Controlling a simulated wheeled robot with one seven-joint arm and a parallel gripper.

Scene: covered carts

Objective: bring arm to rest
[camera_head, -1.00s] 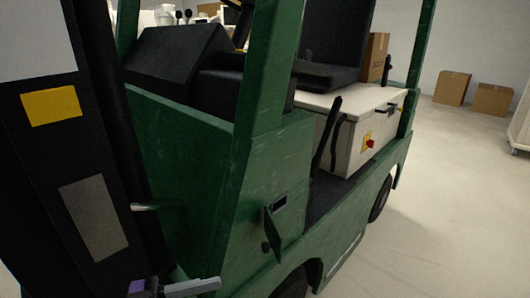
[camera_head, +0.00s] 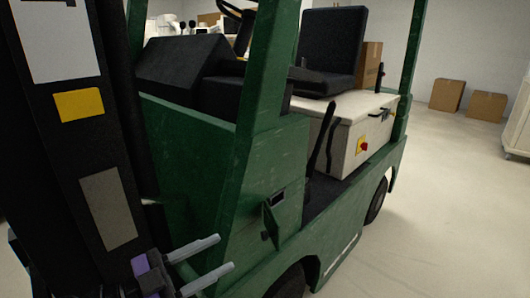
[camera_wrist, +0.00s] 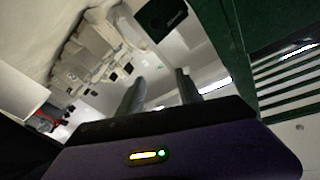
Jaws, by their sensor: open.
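My gripper (camera_head: 212,262) shows at the bottom left of the head view, with two grey fingers apart and pointing right. It is open and nothing is between the fingers. It is in front of the lower green side of a forklift-like vehicle (camera_head: 190,150); I cannot tell how wide the gap is. In the wrist view my gripper (camera_wrist: 160,95) shows two dark fingers apart, with green slatted metal (camera_wrist: 285,75) close on the right.
The vehicle has a black seat (camera_head: 330,45) and a white box body (camera_head: 345,115). Two cardboard boxes (camera_head: 446,95) (camera_head: 487,105) stand by the back wall. A white cart (camera_head: 518,125) is at the right edge. The pale floor (camera_head: 440,200) at right is clear.

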